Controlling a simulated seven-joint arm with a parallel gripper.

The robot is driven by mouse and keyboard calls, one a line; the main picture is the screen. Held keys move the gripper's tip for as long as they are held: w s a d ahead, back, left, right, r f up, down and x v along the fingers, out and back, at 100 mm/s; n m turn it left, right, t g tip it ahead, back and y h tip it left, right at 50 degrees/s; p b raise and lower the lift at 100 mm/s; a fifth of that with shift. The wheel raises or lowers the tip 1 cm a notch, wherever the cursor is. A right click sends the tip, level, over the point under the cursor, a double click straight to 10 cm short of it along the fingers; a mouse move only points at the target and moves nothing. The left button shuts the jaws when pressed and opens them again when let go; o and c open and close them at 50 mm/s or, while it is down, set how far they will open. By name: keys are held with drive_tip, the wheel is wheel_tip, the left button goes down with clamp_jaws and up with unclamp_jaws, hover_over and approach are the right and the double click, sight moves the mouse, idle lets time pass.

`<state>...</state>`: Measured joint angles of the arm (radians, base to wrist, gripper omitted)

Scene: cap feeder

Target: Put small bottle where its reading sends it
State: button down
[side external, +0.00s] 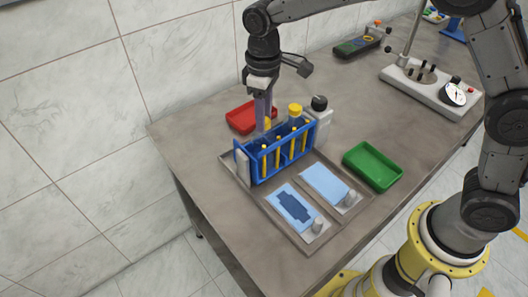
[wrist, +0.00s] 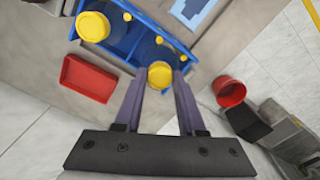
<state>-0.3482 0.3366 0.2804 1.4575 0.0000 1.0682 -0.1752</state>
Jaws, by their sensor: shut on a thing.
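My gripper (side external: 264,118) points down at the left end of a blue rack (side external: 282,153). In the wrist view its fingers (wrist: 160,82) are shut on a small bottle with a yellow cap (wrist: 160,74). The small bottle's body is mostly hidden below its cap and by the rack. I cannot tell whether it stands in the rack or is lifted a little. A larger yellow-capped bottle (side external: 295,109) stands at the rack's other end; its wide cap (wrist: 93,26) shows in the wrist view. Yellow strips run down the rack's front.
A red tray (side external: 243,118) lies behind the rack and a green tray (side external: 372,166) to its right. Two light-blue pads (side external: 325,182) lie in front. A black-topped grey unit (side external: 322,122) stands beside the rack. A dial stand (side external: 430,88) is farther back. A red bin (wrist: 230,92) is on the floor.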

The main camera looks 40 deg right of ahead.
wheel_tip(320, 180, up, 13)
idle(2.3)
